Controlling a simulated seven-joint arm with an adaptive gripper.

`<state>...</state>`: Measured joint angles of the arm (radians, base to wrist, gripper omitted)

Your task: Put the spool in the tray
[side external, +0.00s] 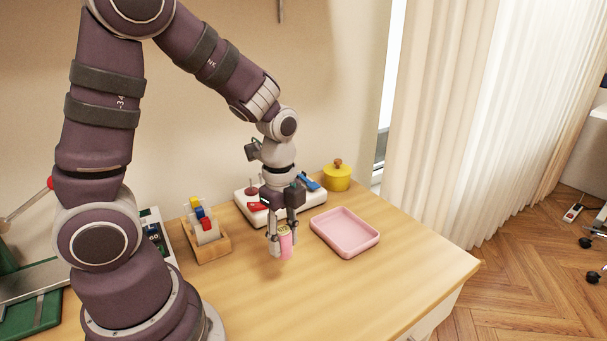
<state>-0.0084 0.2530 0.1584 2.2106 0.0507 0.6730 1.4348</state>
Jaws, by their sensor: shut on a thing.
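The spool (285,243) is a small pink cylinder with a pale yellowish top. My gripper (284,238) points down and is shut on the spool, with a finger on either side of it. The spool looks upright; I cannot tell for sure whether its bottom touches the table or hangs just above it. The tray (345,246) is a shallow pink rectangle with a raised rim. It lies flat on the wooden table to the right of my gripper, apart from it, and looks empty.
A white holder (317,197) with red and blue items stands behind my gripper. A yellow lidded pot (337,178) is beside it. A wooden box (206,246) with colored pieces stands at left. The table (400,275) is clear in front and at right.

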